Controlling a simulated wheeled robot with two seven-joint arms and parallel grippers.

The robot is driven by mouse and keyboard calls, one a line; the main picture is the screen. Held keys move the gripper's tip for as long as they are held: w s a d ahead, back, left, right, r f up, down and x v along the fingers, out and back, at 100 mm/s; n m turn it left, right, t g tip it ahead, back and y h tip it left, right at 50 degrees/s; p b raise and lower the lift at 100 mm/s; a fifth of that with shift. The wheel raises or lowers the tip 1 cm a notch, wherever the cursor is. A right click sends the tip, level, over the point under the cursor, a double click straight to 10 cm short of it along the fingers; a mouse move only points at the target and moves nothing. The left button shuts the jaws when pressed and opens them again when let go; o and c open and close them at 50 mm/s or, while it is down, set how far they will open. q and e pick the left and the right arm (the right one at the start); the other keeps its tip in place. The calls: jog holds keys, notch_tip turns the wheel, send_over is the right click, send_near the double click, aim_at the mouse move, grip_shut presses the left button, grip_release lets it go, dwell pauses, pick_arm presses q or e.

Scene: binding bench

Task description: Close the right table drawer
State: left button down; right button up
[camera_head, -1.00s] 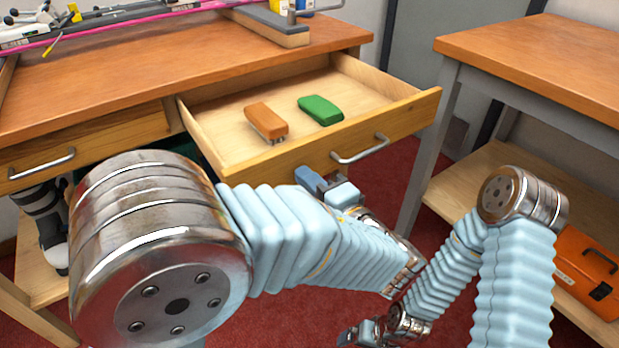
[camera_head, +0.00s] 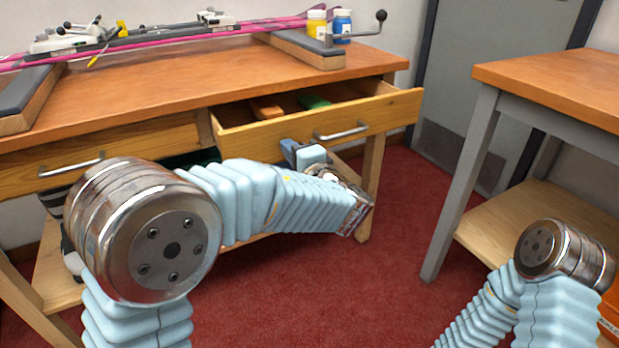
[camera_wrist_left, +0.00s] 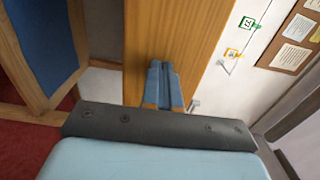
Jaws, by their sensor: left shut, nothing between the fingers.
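The right table drawer (camera_head: 385,110) is partly open, its wooden front standing out from the bench. Its metal handle (camera_head: 342,132) is on the front. An orange item (camera_head: 266,108) and a green item (camera_head: 314,101) lie inside, partly hidden under the bench top. My left gripper (camera_head: 288,150) is shut and empty, at the drawer front left of the handle. In the left wrist view its blue fingertips (camera_wrist_left: 163,84) are together against or very near the wooden front (camera_wrist_left: 190,35); exact contact is unclear. My right arm shows at lower right, but its gripper is out of view.
The left drawer (camera_head: 120,148) is shut. The bench top (camera_head: 200,85) carries clamps, a pink strip, and yellow and blue bottles (camera_head: 342,22). A second table (camera_head: 560,80) stands at right. Red carpet (camera_head: 400,240) is clear between them.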

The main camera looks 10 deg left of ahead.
aim_at(262, 119)
pick_arm(q)
jog(key=b+x, duration=0.3)
jog(key=x, duration=1.2)
jog(key=shift+f, duration=0.1)
jog(key=shift+w+a+r, duration=0.15)
jog(key=shift+a+r, duration=0.05)
jog(key=shift+r, duration=0.1)
jog(key=shift+a+r, duration=0.1)
